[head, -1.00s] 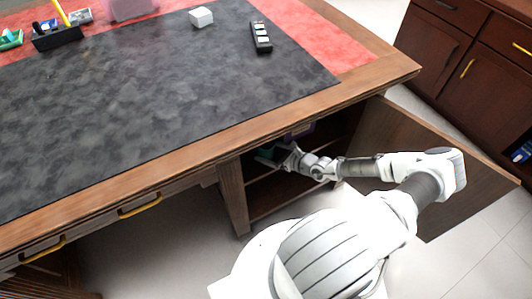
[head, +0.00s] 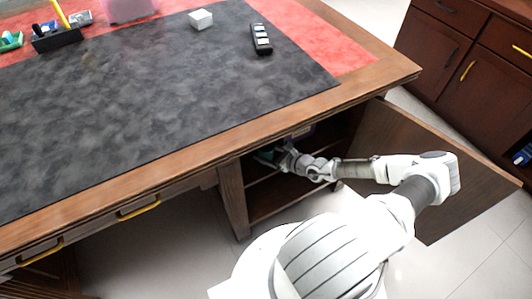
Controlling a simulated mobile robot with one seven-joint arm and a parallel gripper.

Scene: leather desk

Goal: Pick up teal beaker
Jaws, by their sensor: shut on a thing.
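A teal thing (head: 265,155), likely the teal beaker, shows in small part inside the open cabinet under the desk. My gripper (head: 275,155) is inside the cabinet at the teal thing and shut on it. The fingertips are small and dark here, and most of the teal thing is hidden by the gripper and the desk edge.
The cabinet door (head: 425,165) stands open to the right of my arm. A shelf edge (head: 262,180) runs below the gripper, and the wooden desk top (head: 330,108) overhangs above. A purple item (head: 303,131) sits behind the gripper. A remote (head: 261,38) and a white cube (head: 201,19) lie on the desk.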

